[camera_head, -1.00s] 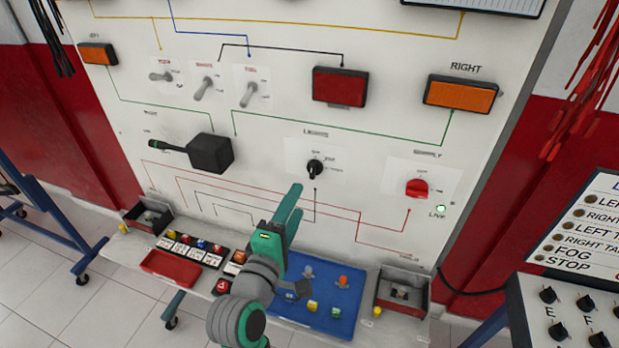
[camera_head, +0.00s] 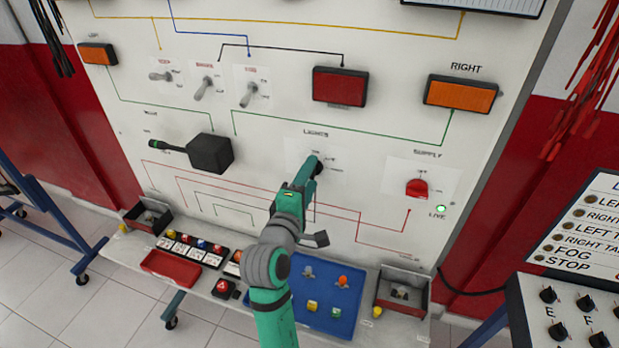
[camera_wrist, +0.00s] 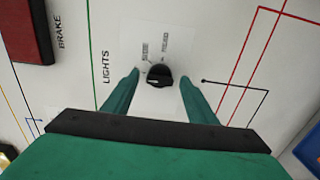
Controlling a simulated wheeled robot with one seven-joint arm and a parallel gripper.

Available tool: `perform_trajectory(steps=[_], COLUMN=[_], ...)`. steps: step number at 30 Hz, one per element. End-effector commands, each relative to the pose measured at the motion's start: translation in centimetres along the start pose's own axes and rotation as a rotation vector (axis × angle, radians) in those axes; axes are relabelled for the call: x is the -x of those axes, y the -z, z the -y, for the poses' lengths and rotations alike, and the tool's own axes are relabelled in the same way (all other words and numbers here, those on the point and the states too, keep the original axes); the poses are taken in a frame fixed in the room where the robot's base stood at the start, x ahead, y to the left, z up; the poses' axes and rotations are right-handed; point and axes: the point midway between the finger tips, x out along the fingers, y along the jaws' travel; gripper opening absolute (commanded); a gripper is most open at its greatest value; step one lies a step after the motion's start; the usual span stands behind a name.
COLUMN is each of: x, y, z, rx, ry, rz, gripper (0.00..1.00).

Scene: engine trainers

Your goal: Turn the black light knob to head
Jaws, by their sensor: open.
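The black light knob (camera_wrist: 160,76) sits on a white plate under the word LIGHTS on the upright panel. In the wrist view it lies between the two green fingers of my gripper (camera_wrist: 159,80), with a gap on each side. A pale pointer mark shows on its face; the small labels around it are hard to read. In the head view my gripper (camera_head: 308,172) is at the panel and partly covers the knob (camera_head: 319,166). The fingers are apart and do not visibly touch the knob.
A red supply knob (camera_head: 417,187) is to the right, with a lit green LIVE lamp (camera_head: 441,208). A black stalk box (camera_head: 210,153) is to the left. Below, a shelf carries a blue tray (camera_head: 340,326) and a red tray (camera_head: 170,264). The panel around the knob is flat.

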Motion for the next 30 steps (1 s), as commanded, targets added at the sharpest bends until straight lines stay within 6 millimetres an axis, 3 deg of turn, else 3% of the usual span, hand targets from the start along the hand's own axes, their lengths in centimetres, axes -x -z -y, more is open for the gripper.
perform_trajectory(steps=[3, 8, 20, 30], x=[0.01, 0.03, 0.05, 0.05], y=[0.0, 0.0, 0.03, 0.03], z=[0.0, 0.0, 0.02, 0.04], rx=[0.0, 0.0, -0.055, -0.297], ry=[0.0, 0.0, 0.0, 0.001], rz=[0.0, 0.0, 0.0, 0.0], gripper=[0.5, 0.12, 0.11, 0.11])
